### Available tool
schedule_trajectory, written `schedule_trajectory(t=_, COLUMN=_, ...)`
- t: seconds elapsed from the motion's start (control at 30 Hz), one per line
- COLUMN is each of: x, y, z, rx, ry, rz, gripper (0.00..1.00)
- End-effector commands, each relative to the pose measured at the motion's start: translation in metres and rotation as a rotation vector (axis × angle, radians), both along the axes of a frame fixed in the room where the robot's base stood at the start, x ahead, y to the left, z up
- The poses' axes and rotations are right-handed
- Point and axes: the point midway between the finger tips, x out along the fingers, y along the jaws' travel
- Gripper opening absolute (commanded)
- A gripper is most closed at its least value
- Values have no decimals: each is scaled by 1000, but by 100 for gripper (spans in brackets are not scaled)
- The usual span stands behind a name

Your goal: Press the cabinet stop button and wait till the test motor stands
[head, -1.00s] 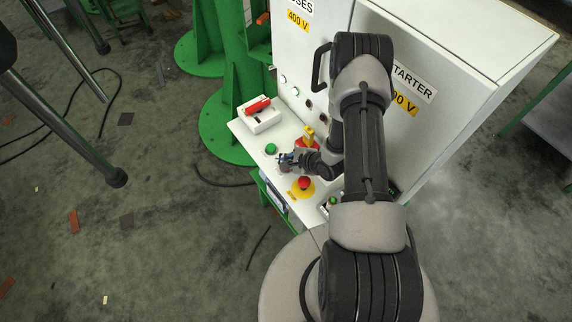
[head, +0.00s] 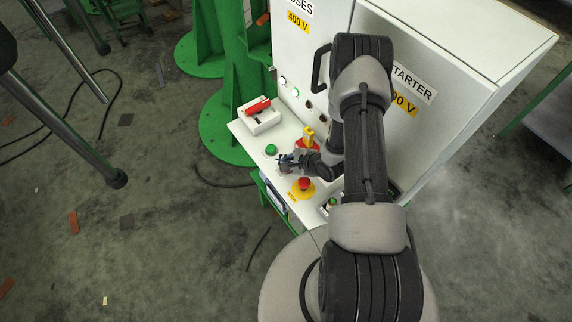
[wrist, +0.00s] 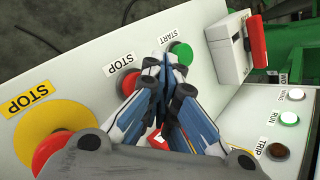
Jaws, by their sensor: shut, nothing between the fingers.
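The red stop button (wrist: 130,82), with a STOP label beside it, is on the white cabinet panel (wrist: 85,38) in the wrist view. My gripper (wrist: 165,68) is shut and empty. Its fingertips show between the stop button and the green start button (wrist: 181,52), partly covering the stop button's edge. I cannot tell whether they touch the panel. In the head view my gripper (head: 287,161) is low over the panel, between the green button (head: 271,149) and the emergency stop (head: 305,183), and hides the stop button. I cannot identify the test motor in either view.
The red emergency stop (wrist: 47,150) on its yellow plate (wrist: 65,115) is close beside my gripper. A red-handled switch (wrist: 257,48) stands past the start button. The RUN lamp (wrist: 289,118) looks pale green; the TRIP lamp (wrist: 277,150) looks dark. The cabinet front rises behind.

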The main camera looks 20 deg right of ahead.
Motion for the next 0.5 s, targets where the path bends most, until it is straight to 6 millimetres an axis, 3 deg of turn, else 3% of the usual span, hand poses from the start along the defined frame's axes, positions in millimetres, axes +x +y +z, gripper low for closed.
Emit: schedule_trajectory(t=0.5, x=0, y=0, z=-9, rx=0, ry=0, rz=0, gripper=0)
